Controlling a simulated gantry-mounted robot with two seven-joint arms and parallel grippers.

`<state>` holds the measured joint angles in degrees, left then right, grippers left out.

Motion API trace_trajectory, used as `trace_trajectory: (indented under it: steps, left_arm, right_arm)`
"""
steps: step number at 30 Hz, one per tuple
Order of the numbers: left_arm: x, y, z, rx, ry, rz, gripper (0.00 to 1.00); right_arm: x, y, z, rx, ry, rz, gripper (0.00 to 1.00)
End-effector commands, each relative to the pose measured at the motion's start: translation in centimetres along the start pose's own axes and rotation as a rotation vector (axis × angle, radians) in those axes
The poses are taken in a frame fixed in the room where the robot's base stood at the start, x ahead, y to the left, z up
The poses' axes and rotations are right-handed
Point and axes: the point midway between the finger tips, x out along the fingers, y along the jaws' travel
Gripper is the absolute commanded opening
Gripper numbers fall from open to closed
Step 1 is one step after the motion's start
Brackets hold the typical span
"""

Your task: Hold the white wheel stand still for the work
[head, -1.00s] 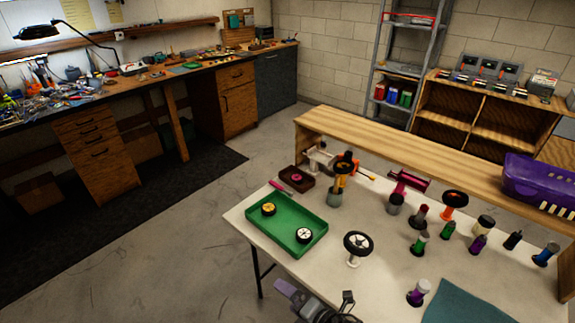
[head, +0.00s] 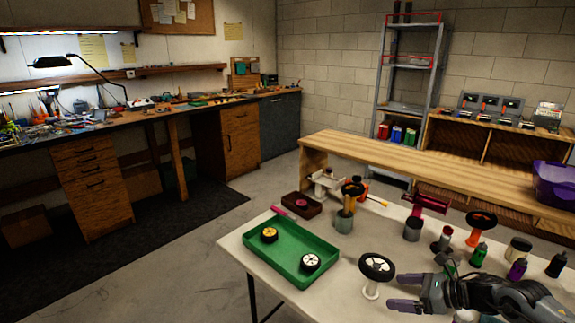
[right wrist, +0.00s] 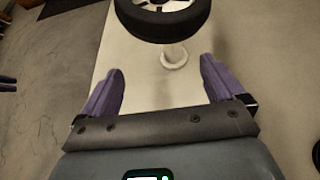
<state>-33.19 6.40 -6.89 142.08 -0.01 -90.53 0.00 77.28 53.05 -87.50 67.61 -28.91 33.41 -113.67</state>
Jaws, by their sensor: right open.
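The white wheel stand (head: 371,291) stands upright on the white table near its front edge. A black-tyred wheel with white spokes (head: 376,267) sits on top of it. My right gripper (head: 394,292) is open and empty, just right of the stand with its fingers toward it. In the right wrist view the stand (right wrist: 174,57) shows beyond the open purple fingers (right wrist: 160,78), roughly between their lines and apart from them. The wheel (right wrist: 163,20) hides the stand's top there.
A green tray (head: 291,279) with two wheels lies left of the stand. A small brown tray (head: 302,206) is behind it. The table's left edge is near the tray.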

Motion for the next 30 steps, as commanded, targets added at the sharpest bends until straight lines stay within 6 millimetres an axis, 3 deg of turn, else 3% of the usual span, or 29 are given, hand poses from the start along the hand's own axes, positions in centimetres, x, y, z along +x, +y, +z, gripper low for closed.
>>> trace_trajectory:
  steps: [5, 10, 30]
  left_arm:
    - [1.3, 0.0, 0.4, 0.001, 0.000, -0.001, 0.34]
    - [1.9, -0.1, 0.7, 0.005, -0.001, -0.004, 0.34]
    - [6.0, -0.1, 2.0, 0.008, -0.002, -0.007, 0.34]
  right_arm:
    - [-1.8, -1.6, -0.6, -0.050, -0.004, -0.008, 0.96]
    - [-1.6, -2.0, -0.7, -0.066, -0.005, -0.007, 0.96]
    - [6.0, -2.0, -0.6, -0.064, -0.005, -0.007, 0.96]
